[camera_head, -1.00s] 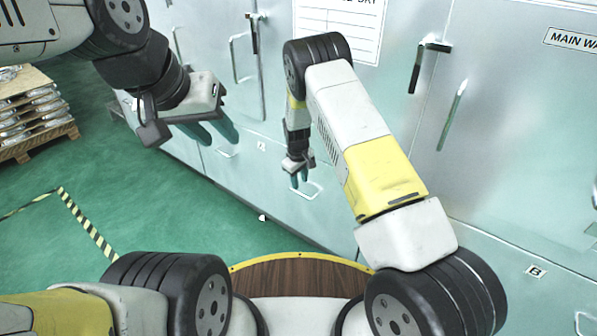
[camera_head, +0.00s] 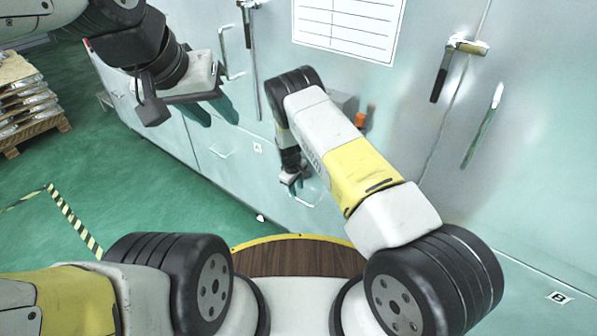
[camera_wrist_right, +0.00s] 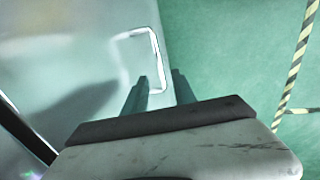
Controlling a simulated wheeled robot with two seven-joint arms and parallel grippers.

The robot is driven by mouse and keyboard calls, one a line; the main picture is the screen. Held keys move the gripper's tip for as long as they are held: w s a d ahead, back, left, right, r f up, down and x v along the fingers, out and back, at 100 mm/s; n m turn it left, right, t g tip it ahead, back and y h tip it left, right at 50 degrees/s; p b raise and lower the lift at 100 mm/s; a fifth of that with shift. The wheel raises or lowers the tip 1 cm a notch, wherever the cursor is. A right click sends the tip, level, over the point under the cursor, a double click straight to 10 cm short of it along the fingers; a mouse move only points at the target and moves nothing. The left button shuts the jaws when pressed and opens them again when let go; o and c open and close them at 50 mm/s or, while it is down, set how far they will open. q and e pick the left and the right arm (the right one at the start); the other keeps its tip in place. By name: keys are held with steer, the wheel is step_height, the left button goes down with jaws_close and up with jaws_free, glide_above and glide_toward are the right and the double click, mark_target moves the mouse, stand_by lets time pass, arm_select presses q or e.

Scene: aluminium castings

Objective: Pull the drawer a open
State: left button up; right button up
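Drawer A, marked by a small "A" label (camera_head: 258,148), is in the lower part of the pale metal cabinet; its front looks flush. Its thin bracket handle (camera_head: 310,197) is beside my right gripper (camera_head: 294,185). In the right wrist view, the handle (camera_wrist_right: 155,55) runs down between the two teal fingers of the right gripper (camera_wrist_right: 160,84). The fingers are apart, with a gap around the bar; contact is not clear. My left gripper (camera_head: 211,110) is open and empty, raised in front of the cabinet at upper left.
Another drawer handle (camera_head: 221,152) is left of the label. Upright door handles (camera_head: 483,125) stand on the upper cabinet. A "B" label (camera_head: 559,297) is at lower right. A loaded pallet (camera_head: 35,140) stands at far left. Green floor (camera_head: 110,190) is clear.

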mark_target(298, 199)
steer(key=f, duration=0.3)
steer(key=w+f, duration=0.1)
steer(key=f, duration=0.1)
steer(key=shift+d+f, duration=0.3)
jaws_close()
stand_by(1.1)
